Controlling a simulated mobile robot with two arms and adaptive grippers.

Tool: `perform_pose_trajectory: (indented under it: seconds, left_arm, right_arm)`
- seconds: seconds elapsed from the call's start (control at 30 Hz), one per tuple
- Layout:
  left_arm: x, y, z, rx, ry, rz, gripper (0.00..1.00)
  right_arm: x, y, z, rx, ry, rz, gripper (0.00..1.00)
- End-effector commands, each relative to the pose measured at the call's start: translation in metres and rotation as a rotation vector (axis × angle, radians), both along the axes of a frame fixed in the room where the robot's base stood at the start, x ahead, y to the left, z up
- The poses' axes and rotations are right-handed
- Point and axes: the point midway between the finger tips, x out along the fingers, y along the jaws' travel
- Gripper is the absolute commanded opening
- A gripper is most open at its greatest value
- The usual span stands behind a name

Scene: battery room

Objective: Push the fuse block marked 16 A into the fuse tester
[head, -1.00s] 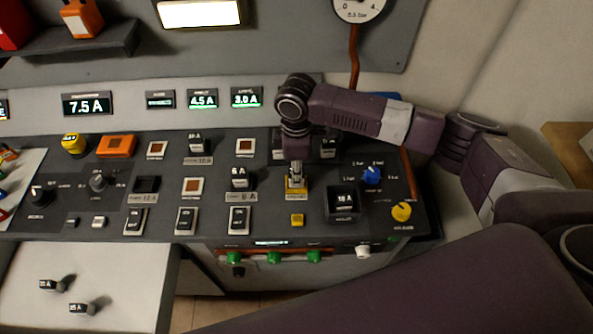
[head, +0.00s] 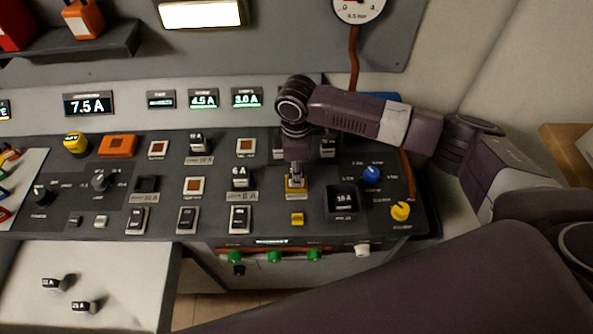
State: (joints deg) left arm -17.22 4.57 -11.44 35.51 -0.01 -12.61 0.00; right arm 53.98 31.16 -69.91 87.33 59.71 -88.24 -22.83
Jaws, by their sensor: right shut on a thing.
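A dark block with white lettering that looks like 16 A or 18 A (head: 344,199) sits in a square black recess (head: 342,216) at the right of the sloped panel. I cannot read the small label below the recess. My right gripper (head: 296,180) points down at the panel, left of that block, and is shut on a yellow piece (head: 296,187) at the panel surface. The fingertips are small and partly hidden, so the piece's shape is unclear. My left gripper is not in view.
A yellow button (head: 297,219) lies just below the gripper. A blue knob (head: 372,175) and a yellow knob (head: 400,211) are at the right. A 6 A block (head: 240,177) stands left of the gripper. Two loose dark blocks (head: 84,306) lie on the pale tray (head: 125,270) at lower left.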

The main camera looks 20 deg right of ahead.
Motion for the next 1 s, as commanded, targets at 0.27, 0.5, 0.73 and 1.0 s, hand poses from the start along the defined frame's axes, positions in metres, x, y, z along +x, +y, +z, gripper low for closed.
perform_pose_trajectory:
  seconds: [0.27,0.5,0.73,1.0]
  left_arm:
    - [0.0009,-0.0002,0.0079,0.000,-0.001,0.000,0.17]
    - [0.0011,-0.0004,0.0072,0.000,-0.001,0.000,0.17]
    - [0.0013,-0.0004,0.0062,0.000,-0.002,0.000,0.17]
    - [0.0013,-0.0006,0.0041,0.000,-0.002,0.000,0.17]
  right_arm:
    - [0.0002,0.0000,0.0009,0.001,0.000,0.000,0.00]
    - [0.0003,0.0001,0.0002,0.001,0.000,0.000,0.00]
    - [0.0003,0.0002,-0.0019,0.001,0.000,0.000,0.00]
    - [0.0003,0.0003,-0.0072,0.001,0.000,0.001,0.00]
